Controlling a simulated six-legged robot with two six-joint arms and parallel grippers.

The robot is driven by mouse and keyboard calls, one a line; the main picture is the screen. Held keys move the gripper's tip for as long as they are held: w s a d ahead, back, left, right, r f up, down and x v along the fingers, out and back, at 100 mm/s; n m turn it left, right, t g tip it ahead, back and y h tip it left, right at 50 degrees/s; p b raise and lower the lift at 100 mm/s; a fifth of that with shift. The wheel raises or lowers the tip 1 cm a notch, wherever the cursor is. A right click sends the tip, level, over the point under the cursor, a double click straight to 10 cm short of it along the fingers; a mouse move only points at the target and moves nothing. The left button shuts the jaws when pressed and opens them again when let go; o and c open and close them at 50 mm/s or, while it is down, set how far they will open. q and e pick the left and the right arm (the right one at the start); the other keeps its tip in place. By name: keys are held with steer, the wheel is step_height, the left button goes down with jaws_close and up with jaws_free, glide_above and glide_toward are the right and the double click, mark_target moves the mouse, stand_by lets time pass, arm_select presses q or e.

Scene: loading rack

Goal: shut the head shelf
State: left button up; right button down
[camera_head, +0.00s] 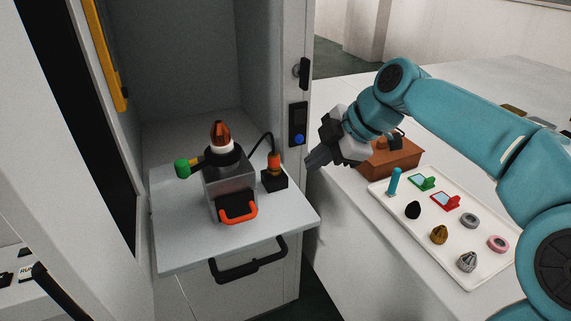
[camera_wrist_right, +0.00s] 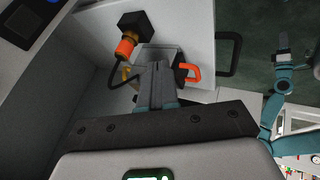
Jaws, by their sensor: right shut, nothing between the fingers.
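The head shelf (camera_head: 285,215) is a white board pulled out of the tall grey cabinet in the head view. A black bar handle (camera_head: 248,261) is on its front; the handle also shows in the wrist view (camera_wrist_right: 237,54). A grey tool head (camera_head: 228,184) with a copper tip and orange handle stands on the shelf, cabled to a small black box (camera_head: 274,181). My right gripper (camera_head: 314,161) is shut and empty, to the right of the shelf beside the cabinet post. In the wrist view its fingers (camera_wrist_right: 156,68) overlap the tool head. A teal arm with a gripper (camera_wrist_right: 283,38), apparently my left, shows there; its jaws are unclear.
A white tray (camera_head: 384,192) with several small parts and a brown box (camera_head: 392,160) are on the white counter at right. The cabinet's right post (camera_head: 298,85) carries a latch and black panel. The cabinet interior behind the shelf is empty.

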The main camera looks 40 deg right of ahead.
mark_target(274, 180)
steer(key=x, duration=0.9)
steer(key=shift+a+f, duration=0.1)
steer(key=shift+f, duration=0.35)
steer(key=w, duration=0.1)
steer(key=w+d+p, duration=0.1)
steer(key=shift+w+d+r+p, duration=0.15)
steer(key=shift+w+r+p, duration=0.15)
steer(key=shift+w+p, duration=0.1)
steer(key=shift+w, duration=0.4)
steer(key=shift+s, duration=0.1)
